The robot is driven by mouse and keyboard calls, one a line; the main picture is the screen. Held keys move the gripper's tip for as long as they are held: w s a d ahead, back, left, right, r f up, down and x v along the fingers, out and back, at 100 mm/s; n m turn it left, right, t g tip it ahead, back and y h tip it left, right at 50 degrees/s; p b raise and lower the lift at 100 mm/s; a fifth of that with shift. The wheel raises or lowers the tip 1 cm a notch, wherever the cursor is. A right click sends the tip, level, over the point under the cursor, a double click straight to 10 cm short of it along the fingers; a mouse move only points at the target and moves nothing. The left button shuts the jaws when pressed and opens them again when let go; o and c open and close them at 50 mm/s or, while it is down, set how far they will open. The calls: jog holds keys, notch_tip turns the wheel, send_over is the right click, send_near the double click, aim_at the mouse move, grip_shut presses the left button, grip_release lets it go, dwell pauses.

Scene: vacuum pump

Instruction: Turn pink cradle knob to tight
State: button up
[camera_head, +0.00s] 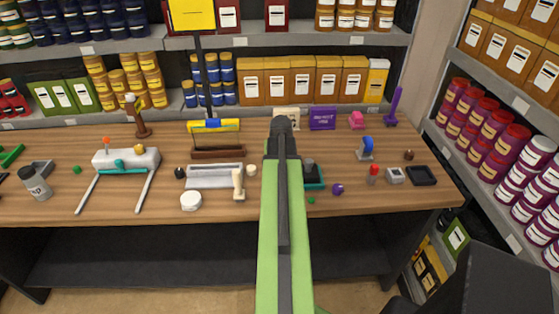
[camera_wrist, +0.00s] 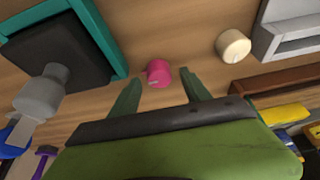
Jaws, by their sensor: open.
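The pink knob (camera_wrist: 159,73) shows in the wrist view as a short round knob with a pale mark on its side, at the wooden table top. My gripper (camera_wrist: 162,80) is open, with one green finger on each side of the knob. Gaps show between the fingers and the knob, and nothing is held. In the head view my green arm reaches over the middle of the table and hides this knob. A separate pink object (camera_head: 356,120) stands at the back right there. No cradle can be made out clearly at the knob.
A teal-edged tray (camera_wrist: 104,35) with a grey part (camera_wrist: 48,90) lies left of the knob in the wrist view. A cream knob (camera_wrist: 233,45) and a light grey holder (camera_wrist: 285,37) are to the right. Many small items crowd the table (camera_head: 130,213); stocked shelves stand behind and right.

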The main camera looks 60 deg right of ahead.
jog(key=p+v, duration=1.4)
jog(key=v, duration=0.2)
jog(key=shift+r, duration=0.3)
